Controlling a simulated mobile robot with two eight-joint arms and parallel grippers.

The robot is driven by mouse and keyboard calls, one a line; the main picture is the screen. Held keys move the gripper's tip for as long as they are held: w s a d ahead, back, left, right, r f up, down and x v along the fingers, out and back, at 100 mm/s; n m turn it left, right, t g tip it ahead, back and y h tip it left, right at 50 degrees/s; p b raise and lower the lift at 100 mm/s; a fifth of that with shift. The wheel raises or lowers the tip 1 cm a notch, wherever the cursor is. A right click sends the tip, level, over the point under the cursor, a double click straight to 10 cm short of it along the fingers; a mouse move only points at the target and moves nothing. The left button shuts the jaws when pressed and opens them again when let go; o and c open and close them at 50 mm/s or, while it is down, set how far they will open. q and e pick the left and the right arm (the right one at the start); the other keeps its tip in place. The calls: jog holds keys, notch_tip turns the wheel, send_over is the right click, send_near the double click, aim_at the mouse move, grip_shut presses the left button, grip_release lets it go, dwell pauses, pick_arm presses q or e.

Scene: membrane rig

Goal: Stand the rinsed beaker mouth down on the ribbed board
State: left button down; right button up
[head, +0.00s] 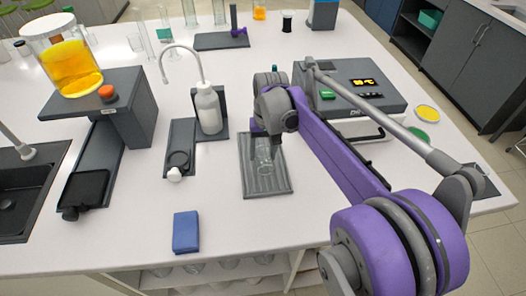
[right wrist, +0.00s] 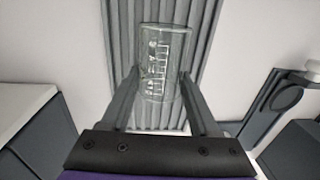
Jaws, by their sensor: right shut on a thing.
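The beaker (head: 264,158) is clear glass with white graduation marks, which show in the right wrist view (right wrist: 166,60). My right gripper (right wrist: 160,82) is shut on it, one finger on each side. In the head view the right gripper (head: 268,140) is over the ribbed board (head: 280,187), a grey grooved tray near the middle of the table. The beaker shows against the board's ribs; I cannot tell whether it touches them or which end is its mouth. My left gripper is not in view.
A blue sponge (head: 186,232) lies in front, left of the board. A white wash bottle (head: 208,109) and a dark holder (head: 179,147) stand to the left. A grey instrument (head: 350,85) is behind my right arm. The white table before the board is clear.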

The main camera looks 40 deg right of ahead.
aim_at(266, 148)
jog(key=shift+f+b, duration=0.35)
jog(key=shift+f, duration=0.25)
dwell(0.3)
jog(key=o, duration=1.5)
jog(key=r, duration=0.7)
jog(key=r+p, duration=0.1)
jog(key=r, duration=0.3)
jog(key=shift+s+d, duration=0.15)
jog(key=shift+d, duration=0.15)
jog(key=shift+f, duration=0.15)
